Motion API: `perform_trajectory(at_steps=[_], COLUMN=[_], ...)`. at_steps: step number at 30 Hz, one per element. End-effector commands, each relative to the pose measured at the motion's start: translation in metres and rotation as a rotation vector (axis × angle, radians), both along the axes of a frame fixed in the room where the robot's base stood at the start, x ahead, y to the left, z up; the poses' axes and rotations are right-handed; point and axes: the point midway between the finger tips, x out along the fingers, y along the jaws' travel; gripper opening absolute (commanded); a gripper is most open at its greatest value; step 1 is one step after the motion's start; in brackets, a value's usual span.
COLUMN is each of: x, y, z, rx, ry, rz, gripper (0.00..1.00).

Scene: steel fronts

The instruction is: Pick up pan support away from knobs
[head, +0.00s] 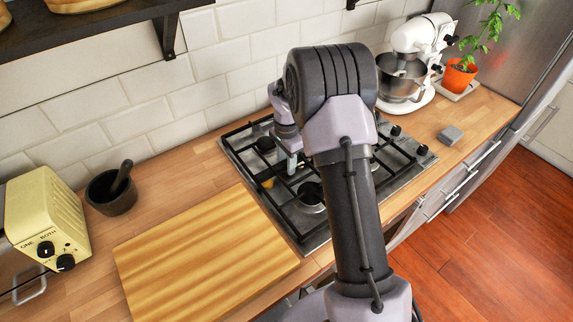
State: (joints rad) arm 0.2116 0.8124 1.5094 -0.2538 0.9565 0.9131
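The steel hob (318,237) is set in the wooden worktop, with several black knobs (422,150) along its right side. The black pan support (281,217) on the left half, away from the knobs, lies on the hob. The other pan support (396,160) is on the knob side, largely hidden behind my arm. My gripper (291,166) points down over the left pan support, close to its bars. I cannot tell whether it touches them or how far its fingers are apart.
A wooden board (205,255) lies just left of the hob. A dark mortar (112,192) and a yellow toaster (45,225) stand farther left. A white stand mixer (412,65), a grey block (450,135) and an orange plant pot (460,78) are right. A small yellow-orange thing (268,183) shows under the bars.

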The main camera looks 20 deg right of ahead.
Motion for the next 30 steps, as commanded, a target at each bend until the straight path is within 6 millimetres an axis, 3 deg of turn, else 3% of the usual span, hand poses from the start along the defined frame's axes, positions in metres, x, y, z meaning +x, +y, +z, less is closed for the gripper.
perform_trajectory(at_steps=[1, 5, 30], x=[0.0, 0.0, 0.0001], y=[0.0, 0.0, -0.0001], z=[0.0001, 0.0002, 0.0005], rx=[0.0, 0.0, 0.0], ry=[0.0, 0.0, -0.001], rz=[0.0, 0.0, 0.0], gripper=[0.24, 0.0, 0.0])
